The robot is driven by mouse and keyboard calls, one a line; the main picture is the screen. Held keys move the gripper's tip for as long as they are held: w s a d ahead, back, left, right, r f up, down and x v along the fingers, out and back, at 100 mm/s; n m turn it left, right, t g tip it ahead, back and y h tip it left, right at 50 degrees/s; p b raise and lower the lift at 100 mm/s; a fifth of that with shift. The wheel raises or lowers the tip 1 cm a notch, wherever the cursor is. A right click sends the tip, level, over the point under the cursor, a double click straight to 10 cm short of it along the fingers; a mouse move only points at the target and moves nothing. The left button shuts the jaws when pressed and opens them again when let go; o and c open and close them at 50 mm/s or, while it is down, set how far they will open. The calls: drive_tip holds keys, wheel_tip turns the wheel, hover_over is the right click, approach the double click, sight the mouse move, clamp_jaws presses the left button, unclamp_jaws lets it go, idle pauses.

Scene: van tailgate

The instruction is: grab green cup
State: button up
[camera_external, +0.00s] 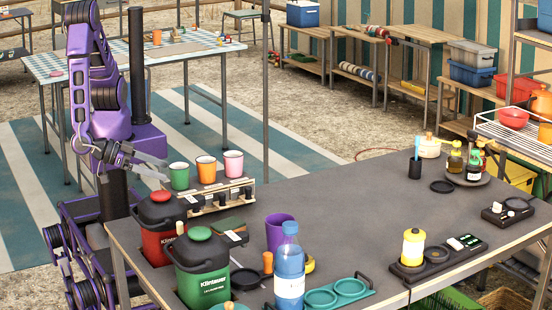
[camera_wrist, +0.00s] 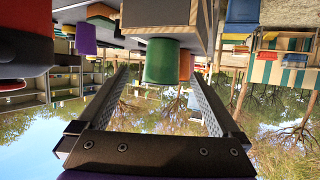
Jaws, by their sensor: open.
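The green cup (camera_external: 179,177) stands upright at the left end of a row on a small wooden rack (camera_external: 225,198), beside an orange cup (camera_external: 206,170) and a pink cup (camera_external: 233,163). My gripper (camera_external: 166,170) is open and empty, just left of the green cup at about its height. In the wrist view, which is upside down, the green cup (camera_wrist: 162,62) appears between the tips of my open gripper (camera_wrist: 159,72), and I cannot tell whether the fingers touch it. The orange cup (camera_wrist: 186,66) is partly hidden behind it.
A red-bodied canister (camera_external: 160,228) and a green canister (camera_external: 202,268) stand in front of the rack. A purple cup (camera_external: 279,232) and a blue bottle (camera_external: 289,268) are farther right on the grey table (camera_external: 350,205). The middle of the table is clear.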

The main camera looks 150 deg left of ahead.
sight(180, 174)
drive_tip(key=x, duration=0.6)
drive_tip(key=shift+a+b, duration=0.4)
drive_tip(key=shift+a, duration=0.05)
drive_tip(key=shift+r, duration=0.1)
drive_tip(key=c, duration=1.4)
